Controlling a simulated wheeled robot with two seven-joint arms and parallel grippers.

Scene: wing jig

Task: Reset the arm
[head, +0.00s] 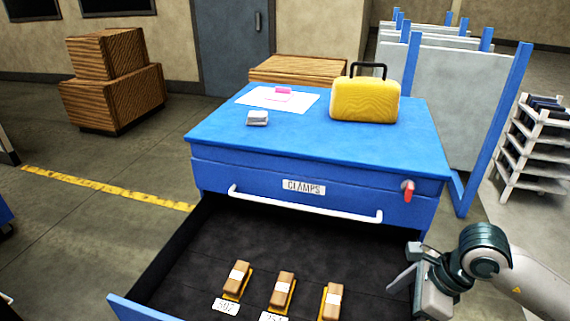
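My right gripper (401,266) is at the lower right, beside the right edge of the open drawer. Its two pale fingers point left and look apart, with nothing visible between them. The rest of my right arm runs off the right edge. My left gripper is not in the head view. The blue cabinet (320,155) stands ahead, with a "CLAMPS" label (303,187), a white handle (300,205) and a red latch or key (408,190) on its front.
The open dark drawer (210,245) holds three brown-and-yellow clamp-like pieces (236,278) near tags. A yellow case (364,99), white paper (300,101), pink item (283,91) and small grey block (257,118) are on top.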

